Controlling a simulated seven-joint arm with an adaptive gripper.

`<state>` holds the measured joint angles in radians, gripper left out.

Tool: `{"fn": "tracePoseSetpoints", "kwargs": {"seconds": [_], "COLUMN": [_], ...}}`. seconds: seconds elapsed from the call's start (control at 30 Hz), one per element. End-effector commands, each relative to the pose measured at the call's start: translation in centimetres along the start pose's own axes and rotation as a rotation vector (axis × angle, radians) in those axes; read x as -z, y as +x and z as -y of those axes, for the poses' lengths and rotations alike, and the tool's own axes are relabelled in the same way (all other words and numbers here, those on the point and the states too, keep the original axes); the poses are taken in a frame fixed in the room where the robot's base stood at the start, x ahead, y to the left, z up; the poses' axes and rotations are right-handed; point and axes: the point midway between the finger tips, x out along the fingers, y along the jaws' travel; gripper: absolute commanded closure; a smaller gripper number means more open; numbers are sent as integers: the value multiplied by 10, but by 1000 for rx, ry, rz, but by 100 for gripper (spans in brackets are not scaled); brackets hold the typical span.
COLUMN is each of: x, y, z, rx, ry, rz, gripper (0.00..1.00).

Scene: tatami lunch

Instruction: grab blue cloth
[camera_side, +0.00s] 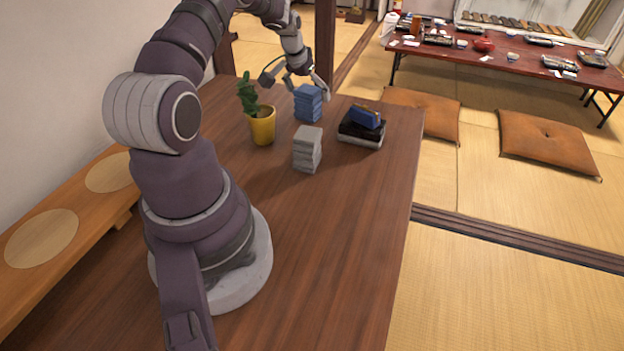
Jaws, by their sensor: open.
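The blue cloth (308,103) is a folded stack standing on the dark wooden table, toward its far end. My gripper (307,84) is open just behind and above the blue cloth. One finger shows to the left of the stack and one to the right. I cannot tell whether either finger touches the cloth. The lower parts of the fingers are partly hidden behind the stack.
A grey folded cloth stack (307,149) stands nearer. A yellow pot (262,126) with a cactus is to the left. A blue case (366,117) lies on dark books (360,134) to the right. The near tabletop (330,240) is clear.

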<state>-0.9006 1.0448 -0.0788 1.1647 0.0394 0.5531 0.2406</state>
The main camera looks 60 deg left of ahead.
Motion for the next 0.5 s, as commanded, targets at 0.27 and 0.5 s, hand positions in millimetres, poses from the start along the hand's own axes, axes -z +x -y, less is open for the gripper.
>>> {"fn": "tracePoseSetpoints", "kwargs": {"seconds": [0.27, 0.5], "x": [0, 0], "y": [-1, -1], "z": [0, 0], "rx": [0, 0], "ry": [0, 0], "rz": [0, 0], "gripper": [28, 60]}}
